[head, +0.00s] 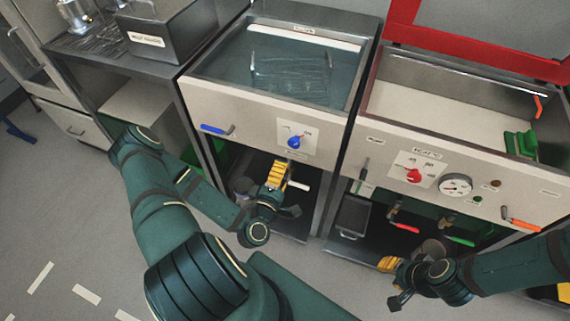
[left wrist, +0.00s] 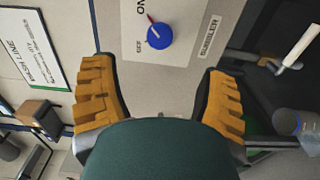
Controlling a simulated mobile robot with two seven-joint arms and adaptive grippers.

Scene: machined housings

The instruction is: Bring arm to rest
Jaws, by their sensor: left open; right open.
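My left arm (head: 210,200) reaches from the left to the front of the left machine. My left gripper (head: 278,174) has yellow finger pads and hangs just below the panel with the blue knob (head: 294,142). In the left wrist view, the left gripper (left wrist: 160,68) is open and empty, its fingers wide apart. The blue knob (left wrist: 159,36) and its white label plate show beyond the gap between them. My right arm (head: 515,265) comes in from the right. My right gripper (head: 390,264) is low before the right machine; its fingers are small and partly hidden in the head view.
The left machine has a liquid-filled tank (head: 225,66) with a wire basket (head: 290,75) and a blue-handled lever (head: 216,129). The right machine has a red knob (head: 413,176), a gauge (head: 456,186) and red, green and orange handles. Open grey floor (head: 60,220) lies at the left.

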